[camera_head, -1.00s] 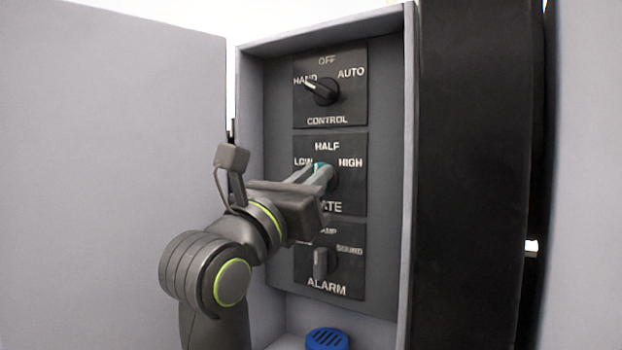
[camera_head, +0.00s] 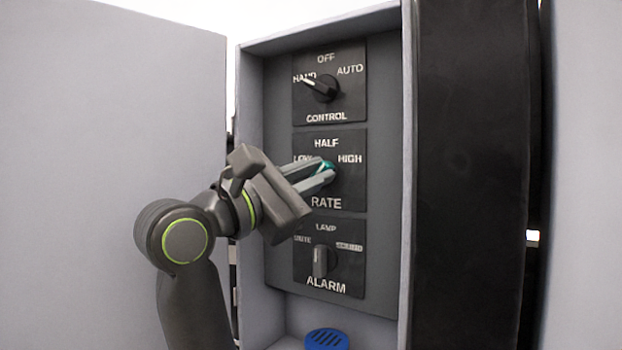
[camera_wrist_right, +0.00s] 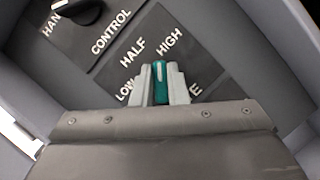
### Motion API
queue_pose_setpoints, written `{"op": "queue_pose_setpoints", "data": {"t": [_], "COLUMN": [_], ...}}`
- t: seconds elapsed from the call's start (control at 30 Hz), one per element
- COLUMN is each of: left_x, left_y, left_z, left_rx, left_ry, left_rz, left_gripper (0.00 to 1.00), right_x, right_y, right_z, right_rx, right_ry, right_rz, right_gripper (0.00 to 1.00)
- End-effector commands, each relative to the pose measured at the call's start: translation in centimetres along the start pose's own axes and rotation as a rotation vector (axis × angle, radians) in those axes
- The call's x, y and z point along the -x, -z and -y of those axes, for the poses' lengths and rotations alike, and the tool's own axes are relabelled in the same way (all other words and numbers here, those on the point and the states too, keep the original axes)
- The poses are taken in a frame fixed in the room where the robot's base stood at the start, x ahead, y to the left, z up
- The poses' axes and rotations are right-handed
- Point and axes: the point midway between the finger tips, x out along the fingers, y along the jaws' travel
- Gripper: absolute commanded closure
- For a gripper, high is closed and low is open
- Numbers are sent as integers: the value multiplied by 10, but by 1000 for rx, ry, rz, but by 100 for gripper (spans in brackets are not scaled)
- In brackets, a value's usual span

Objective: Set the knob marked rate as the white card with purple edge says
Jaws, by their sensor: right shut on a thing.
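The rate knob is teal (camera_head: 328,165) and sits on the middle black plate marked RATE (camera_head: 352,190), with LOW, HALF and HIGH around it. My right gripper (camera_head: 327,172) is shut on this knob, one pale finger on each side. In the right wrist view the knob (camera_wrist_right: 160,82) shows between the fingertips (camera_wrist_right: 161,88). Its white line points up in that view, roughly toward the word HIGH. The fingers partly cover LOW and RATE. The white card with purple edge is not in view. My left gripper is not in view.
The black control knob (camera_head: 324,88) above points to HAND. The grey alarm knob (camera_head: 320,262) below stands upright, toward LAMP. A blue slotted round thing (camera_head: 326,339) is at the cabinet bottom. The open grey door (camera_head: 110,120) stands left, a black post (camera_head: 470,180) right.

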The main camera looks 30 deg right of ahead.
Motion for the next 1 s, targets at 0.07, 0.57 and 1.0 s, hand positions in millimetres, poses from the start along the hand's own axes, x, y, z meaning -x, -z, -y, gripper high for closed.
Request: {"op": "queue_pose_setpoints", "data": {"t": [0.07,0.57,1.0], "left_x": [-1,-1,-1], "left_y": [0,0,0], "left_z": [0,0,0], "left_rx": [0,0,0], "left_ry": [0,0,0], "left_rz": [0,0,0], "left_gripper": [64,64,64], "right_x": [0,0,0], "right_y": [0,0,0], "right_z": [0,0,1], "right_rx": [-57,-280,-303], "right_ry": [24,116,125], "right_rz": [1,0,-1], "right_gripper": [100,100,100]}}
